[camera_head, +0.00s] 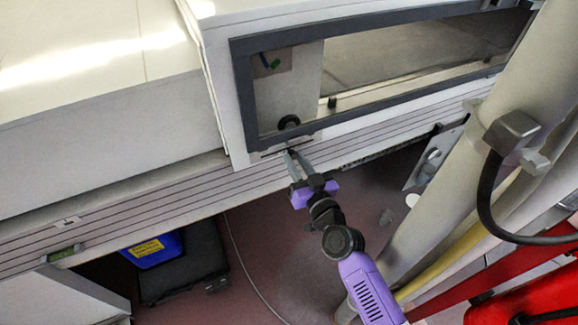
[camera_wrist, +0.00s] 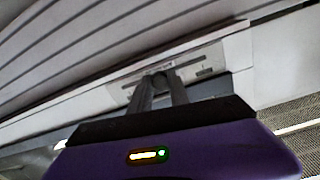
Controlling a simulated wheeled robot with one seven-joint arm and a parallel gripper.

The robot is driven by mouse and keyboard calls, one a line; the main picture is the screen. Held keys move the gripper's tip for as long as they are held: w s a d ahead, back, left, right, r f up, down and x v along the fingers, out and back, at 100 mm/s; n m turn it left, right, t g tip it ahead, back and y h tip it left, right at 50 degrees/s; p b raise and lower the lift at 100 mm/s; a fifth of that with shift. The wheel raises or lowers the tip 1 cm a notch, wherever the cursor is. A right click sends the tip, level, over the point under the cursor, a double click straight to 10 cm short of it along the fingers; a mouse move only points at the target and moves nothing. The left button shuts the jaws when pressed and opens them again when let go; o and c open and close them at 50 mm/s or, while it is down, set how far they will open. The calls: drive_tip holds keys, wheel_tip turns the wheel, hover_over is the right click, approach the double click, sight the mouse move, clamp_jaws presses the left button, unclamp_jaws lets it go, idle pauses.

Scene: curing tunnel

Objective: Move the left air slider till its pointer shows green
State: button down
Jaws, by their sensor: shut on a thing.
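My gripper (camera_head: 289,153) reaches up to the machine's front, just under the lower left corner of the dark-framed window. In the wrist view its two fingers (camera_wrist: 158,82) are closed on a small dark knob (camera_wrist: 160,79). The knob sits on a pale slotted plate (camera_wrist: 207,57) on the underside of the ledge; I take this to be the air slider. The fingers cover most of the knob.
The dark window frame (camera_head: 243,95) stands just above my gripper. A pale column (camera_head: 455,150) with a black cable rises at right, beside red equipment (camera_head: 530,300). A blue box (camera_head: 152,250) lies on a black case (camera_head: 190,270) below. The floor under my arm is mostly open.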

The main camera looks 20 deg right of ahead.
drive_tip(key=c, duration=1.2)
unclamp_jaws()
drive_tip(key=shift+c, duration=0.2)
drive_tip(key=shift+s, duration=0.1)
drive_tip(key=s, duration=0.7)
drive_tip(key=shift+s, duration=0.3)
drive_tip(key=shift+a, duration=0.1)
